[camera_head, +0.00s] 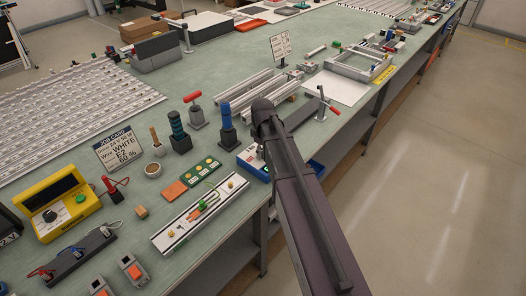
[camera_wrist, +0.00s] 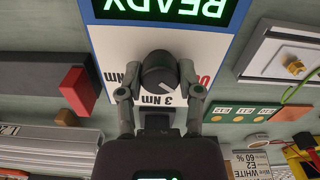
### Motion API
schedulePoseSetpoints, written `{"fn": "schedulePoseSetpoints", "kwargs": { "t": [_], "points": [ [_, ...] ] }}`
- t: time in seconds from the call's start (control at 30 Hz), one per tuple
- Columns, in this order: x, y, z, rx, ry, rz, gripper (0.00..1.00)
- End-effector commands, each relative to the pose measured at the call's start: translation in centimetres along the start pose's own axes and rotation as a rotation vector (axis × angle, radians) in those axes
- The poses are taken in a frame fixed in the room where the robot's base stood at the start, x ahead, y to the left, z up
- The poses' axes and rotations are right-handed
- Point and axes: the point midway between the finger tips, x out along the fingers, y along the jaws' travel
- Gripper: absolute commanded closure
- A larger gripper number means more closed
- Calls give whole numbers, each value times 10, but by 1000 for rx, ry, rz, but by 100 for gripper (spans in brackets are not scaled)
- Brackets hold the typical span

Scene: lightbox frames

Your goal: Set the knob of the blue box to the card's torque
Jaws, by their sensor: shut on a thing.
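The blue box (camera_head: 245,160) stands at the near table edge, partly hidden behind my arm. In the wrist view its white panel (camera_wrist: 210,45) has a dark knob (camera_wrist: 158,68), a lit green READY display (camera_wrist: 165,8) upside down, and printed torque labels, one reading 3 NM. My gripper (camera_wrist: 160,82) is shut on the knob, one finger on each side. A pale mark shows on the knob, but its exact setting is unclear. The job card (camera_head: 119,148) stands to the left; I read WHITE, E2 and 60 %, but can make out no torque figure.
Screwdriver-like tools in stands (camera_head: 179,130) and an orange and green card strip (camera_head: 195,178) lie left of the box. A white rail board (camera_head: 200,215) lies in front of them. Metal profiles (camera_head: 255,92) lie behind the box. The aisle at right is clear.

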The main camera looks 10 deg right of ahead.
Motion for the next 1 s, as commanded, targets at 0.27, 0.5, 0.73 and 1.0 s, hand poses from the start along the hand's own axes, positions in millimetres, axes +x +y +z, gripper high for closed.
{"fn": "schedulePoseSetpoints", "kwargs": {
  "t": [0.27,0.5,0.73,1.0],
  "points": [
    [0,1,0,60,-2,5,100],
    [0,1,0,198,-2,5,100],
    [0,1,0,393,-1,6,100],
    [0,1,-1,638,0,5,100]
  ]
}}
